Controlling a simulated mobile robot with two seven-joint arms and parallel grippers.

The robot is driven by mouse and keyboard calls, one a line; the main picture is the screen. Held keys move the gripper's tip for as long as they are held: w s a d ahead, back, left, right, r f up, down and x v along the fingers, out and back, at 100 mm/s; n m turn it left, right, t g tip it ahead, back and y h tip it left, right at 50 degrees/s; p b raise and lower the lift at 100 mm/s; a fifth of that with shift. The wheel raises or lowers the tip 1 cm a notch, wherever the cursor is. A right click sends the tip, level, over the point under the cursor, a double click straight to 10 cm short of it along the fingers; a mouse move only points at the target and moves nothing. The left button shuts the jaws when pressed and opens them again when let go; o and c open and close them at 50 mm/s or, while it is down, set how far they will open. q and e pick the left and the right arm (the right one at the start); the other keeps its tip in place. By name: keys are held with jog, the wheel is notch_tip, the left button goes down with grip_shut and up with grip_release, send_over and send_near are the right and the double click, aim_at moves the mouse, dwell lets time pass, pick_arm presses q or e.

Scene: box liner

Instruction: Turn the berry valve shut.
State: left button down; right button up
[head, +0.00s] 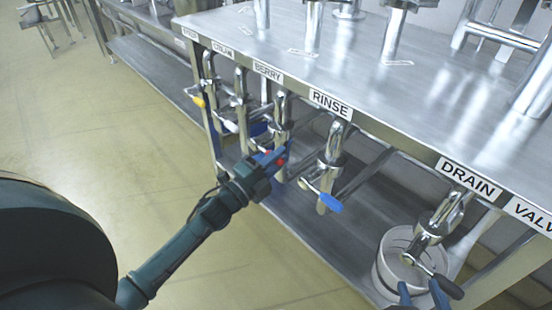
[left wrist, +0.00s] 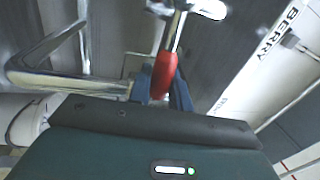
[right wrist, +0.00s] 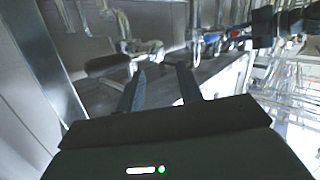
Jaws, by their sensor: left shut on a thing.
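The berry valve (head: 281,118) is a steel tap under the bench edge, below the BERRY label (head: 268,71). Its red handle (left wrist: 163,75) sits between the fingers of my left gripper (left wrist: 161,92) in the left wrist view, and the gripper is shut on it. In the head view my left gripper (head: 272,162) covers most of the handle, with bits of red showing. My right gripper (head: 421,292) is at the lower right by the drain valve (head: 437,222). In the right wrist view my right gripper (right wrist: 162,78) has its fingers apart with nothing between them.
The rinse valve (head: 330,158) with a blue handle (head: 329,202) stands right of the berry valve.

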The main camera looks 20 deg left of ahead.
pick_arm(q)
jog(key=shift+f+m, duration=0.4)
jog(key=shift+m, duration=0.1)
pick_arm(e)
jog(key=shift+a, duration=0.1)
pick_arm(q)
jog(key=c, duration=1.3)
grip_release()
jog(key=shift+c, duration=0.2)
jog(key=v, duration=1.3)
jog(key=shift+p, duration=0.45)
pick_arm(e)
jog(key=shift+d+r, duration=0.1)
jog(key=shift+d, duration=0.15)
pick_arm(q)
jog(key=shift+a, duration=0.1)
pick_arm(e)
jog(key=shift+s, duration=0.1)
